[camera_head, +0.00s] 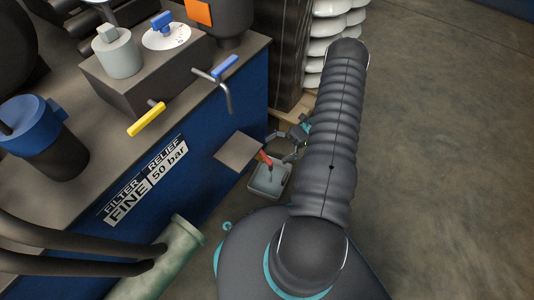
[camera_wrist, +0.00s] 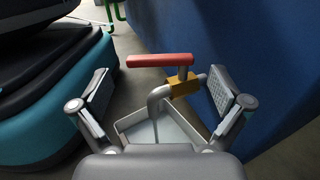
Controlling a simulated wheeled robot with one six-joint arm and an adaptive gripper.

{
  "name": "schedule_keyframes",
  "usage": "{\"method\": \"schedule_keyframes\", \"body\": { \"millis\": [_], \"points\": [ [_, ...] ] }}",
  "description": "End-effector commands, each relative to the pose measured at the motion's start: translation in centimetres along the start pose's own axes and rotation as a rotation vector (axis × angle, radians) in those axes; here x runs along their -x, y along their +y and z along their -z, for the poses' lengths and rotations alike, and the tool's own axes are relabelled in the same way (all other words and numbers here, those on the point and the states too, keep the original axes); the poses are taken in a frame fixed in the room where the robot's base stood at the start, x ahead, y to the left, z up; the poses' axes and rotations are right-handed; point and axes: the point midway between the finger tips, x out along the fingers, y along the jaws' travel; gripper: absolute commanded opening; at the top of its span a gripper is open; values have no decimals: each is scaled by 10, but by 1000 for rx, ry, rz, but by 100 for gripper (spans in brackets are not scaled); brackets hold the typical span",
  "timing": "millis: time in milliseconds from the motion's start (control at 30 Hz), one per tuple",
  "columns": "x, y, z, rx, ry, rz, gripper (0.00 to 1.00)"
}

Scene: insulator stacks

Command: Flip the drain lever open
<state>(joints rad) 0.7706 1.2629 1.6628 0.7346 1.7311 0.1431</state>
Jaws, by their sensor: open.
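The drain lever is a red handle (camera_head: 266,158) low on the side of the blue cabinet. In the wrist view the red handle (camera_wrist: 160,60) lies crosswise on a brass valve body (camera_wrist: 183,84) with a grey spout bent downward. A grey drain tray (camera_head: 268,190) sits under it, and the tray also shows in the wrist view (camera_wrist: 135,122). My gripper (camera_head: 283,148) is next to the lever, partly hidden by my arm. In the wrist view my gripper (camera_wrist: 163,88) has its fingers spread wide, one on each side of the valve, with nothing held.
The blue cabinet (camera_head: 190,190) rises close beside the valve, with a small plate (camera_head: 239,151) jutting out above it. A yellow lever (camera_head: 146,118) and a blue lever (camera_head: 224,67) are higher up. White insulators (camera_head: 335,22) stand behind. Open floor (camera_head: 450,150) lies right.

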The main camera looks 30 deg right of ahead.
Motion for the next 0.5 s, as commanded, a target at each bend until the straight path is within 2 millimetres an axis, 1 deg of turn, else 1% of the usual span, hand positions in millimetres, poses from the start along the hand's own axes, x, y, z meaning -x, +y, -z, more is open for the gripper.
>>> {"method": "schedule_keyframes", "body": {
  "millis": [33, 100, 233, 400, 500],
  "points": [
    [11, 0, 0, 2, 1, 2, 100],
    [26, 0, 0, 2, 2, 2, 100],
    [48, 0, 0, 1, 1, 1, 100],
    [66, 0, 0, 2, 1, 0, 100],
    [72, 0, 0, 0, 0, 0, 100]
  ]
}}
